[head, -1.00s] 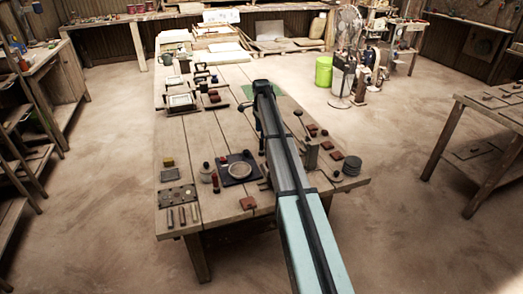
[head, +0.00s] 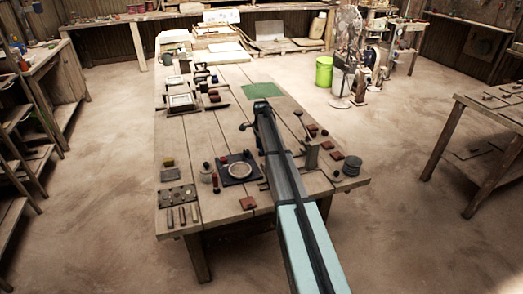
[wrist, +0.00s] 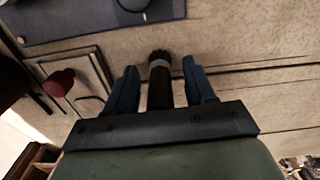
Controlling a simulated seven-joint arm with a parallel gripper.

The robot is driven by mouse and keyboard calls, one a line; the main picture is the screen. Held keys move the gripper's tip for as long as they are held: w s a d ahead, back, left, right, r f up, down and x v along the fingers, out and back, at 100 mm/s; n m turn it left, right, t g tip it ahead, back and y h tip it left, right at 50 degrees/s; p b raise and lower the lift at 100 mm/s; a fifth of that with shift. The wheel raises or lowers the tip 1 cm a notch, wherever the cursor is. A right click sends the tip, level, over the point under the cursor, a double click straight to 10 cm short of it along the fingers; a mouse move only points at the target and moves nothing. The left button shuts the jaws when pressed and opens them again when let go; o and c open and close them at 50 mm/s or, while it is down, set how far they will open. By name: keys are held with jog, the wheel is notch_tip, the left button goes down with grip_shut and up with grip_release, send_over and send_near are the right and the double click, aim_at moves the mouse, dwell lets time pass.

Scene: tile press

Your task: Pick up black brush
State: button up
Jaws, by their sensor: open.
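In the wrist view, a black brush (wrist: 159,92) with a pale band near its dark tip shows between the two blue fingers of my gripper (wrist: 159,68). The fingers are open, with a gap on each side of the brush. The brush's near end is hidden behind the gripper's body. In the head view, my gripper (head: 245,126) is low over the middle of the wooden table (head: 215,130), partly hidden by my arm. I cannot make out the brush there.
A dark blue slab (head: 228,181) with a round plate (head: 240,170) lies near the table's front. A dark red knob (wrist: 60,82) is left of the gripper in the wrist view. Red tiles (head: 353,165) lie at right. A green mat (head: 262,90) lies farther back.

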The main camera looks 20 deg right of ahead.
jog(key=shift+c, duration=0.5)
grip_shut()
jog(key=shift+r, duration=0.1)
notch_tip(320, 180, up, 10)
jog(key=shift+f, duration=0.1)
dwell(0.4)
